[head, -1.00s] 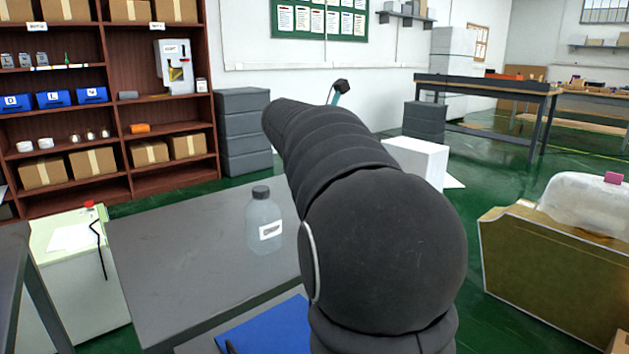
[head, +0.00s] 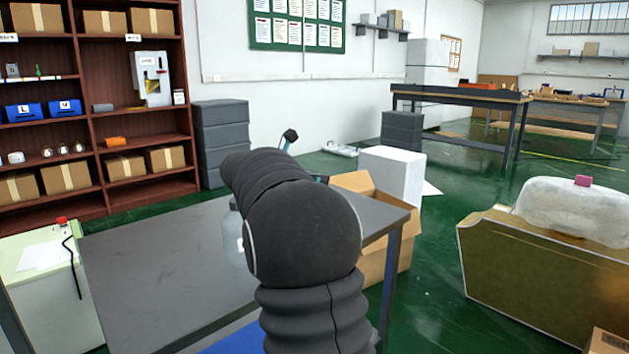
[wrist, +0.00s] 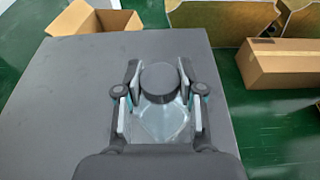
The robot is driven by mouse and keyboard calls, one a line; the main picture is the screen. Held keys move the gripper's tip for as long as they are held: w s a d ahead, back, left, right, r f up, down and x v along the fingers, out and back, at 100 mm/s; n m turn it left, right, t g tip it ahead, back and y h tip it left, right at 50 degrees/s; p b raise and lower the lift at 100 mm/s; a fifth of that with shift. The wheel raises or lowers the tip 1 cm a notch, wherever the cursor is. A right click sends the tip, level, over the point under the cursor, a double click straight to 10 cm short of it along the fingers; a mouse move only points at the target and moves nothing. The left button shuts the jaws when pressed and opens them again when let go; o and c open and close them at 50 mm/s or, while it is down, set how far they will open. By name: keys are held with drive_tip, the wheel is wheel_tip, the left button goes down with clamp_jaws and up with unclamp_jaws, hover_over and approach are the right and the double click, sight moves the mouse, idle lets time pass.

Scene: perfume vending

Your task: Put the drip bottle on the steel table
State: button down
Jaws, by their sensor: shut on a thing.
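The drip bottle (wrist: 160,118), clear with a round dark cap (wrist: 158,82), stands between the fingers of my gripper (wrist: 158,76) in the wrist view. My gripper is shut on it, one finger at each side. In the head view the bottle (head: 233,240) shows partly at the left of my arm, which hides its right side and most of my gripper. The bottle is over the dark grey table (head: 150,285), which looks like the steel table. I cannot tell whether its base touches the top.
An open cardboard box (head: 395,255) and a white block (head: 392,172) stand beyond the table's right side. A brown panel-like case (head: 530,270) is at the right. A shelf unit (head: 95,130) stands at the back left. The table's left part is clear.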

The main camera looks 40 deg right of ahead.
idle(0.3)
drive_tip(key=c, duration=0.7)
unclamp_jaws()
drive_tip(key=shift+f, duration=0.15)
drive_tip(key=shift+r, duration=0.2)
drive_tip(key=v, duration=1.2)
drive_tip(key=shift+s, duration=0.1)
